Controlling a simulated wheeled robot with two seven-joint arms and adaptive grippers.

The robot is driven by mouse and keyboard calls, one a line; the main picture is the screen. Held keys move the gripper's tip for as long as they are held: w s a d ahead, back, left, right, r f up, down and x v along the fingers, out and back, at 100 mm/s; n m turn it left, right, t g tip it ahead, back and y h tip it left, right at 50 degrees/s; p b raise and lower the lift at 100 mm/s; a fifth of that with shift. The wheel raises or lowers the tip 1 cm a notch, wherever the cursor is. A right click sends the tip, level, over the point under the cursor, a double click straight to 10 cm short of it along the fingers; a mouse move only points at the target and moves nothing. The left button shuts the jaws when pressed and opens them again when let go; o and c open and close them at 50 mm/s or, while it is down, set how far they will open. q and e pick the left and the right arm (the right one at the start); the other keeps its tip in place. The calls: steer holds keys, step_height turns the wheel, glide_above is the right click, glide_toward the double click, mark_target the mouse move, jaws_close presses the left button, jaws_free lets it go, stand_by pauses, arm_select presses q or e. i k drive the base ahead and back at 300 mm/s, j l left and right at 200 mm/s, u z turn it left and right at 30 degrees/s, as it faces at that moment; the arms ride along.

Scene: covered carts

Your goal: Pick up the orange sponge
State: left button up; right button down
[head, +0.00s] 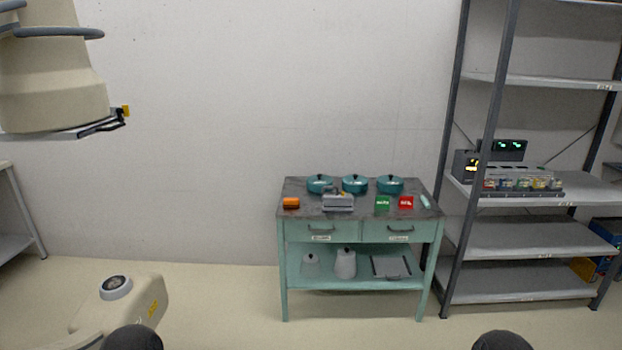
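The cart stands some way off against the white wall. No gripper fingers show clearly. Parts of my own arm show at the lower left, and dark rounded parts cut the bottom edge. Neither gripper is seen near the sponge, and nothing touches it.
Three teal lidded pots (355,185) stand along the cart's back. A grey device (338,202), a green item (382,203) and a red item (406,203) are right of the sponge. A metal shelf (530,285) stands right. The floor before the cart is clear.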

mark_target(289, 202)
steer(key=i+j, duration=0.1)
steer(key=i, duration=1.9)
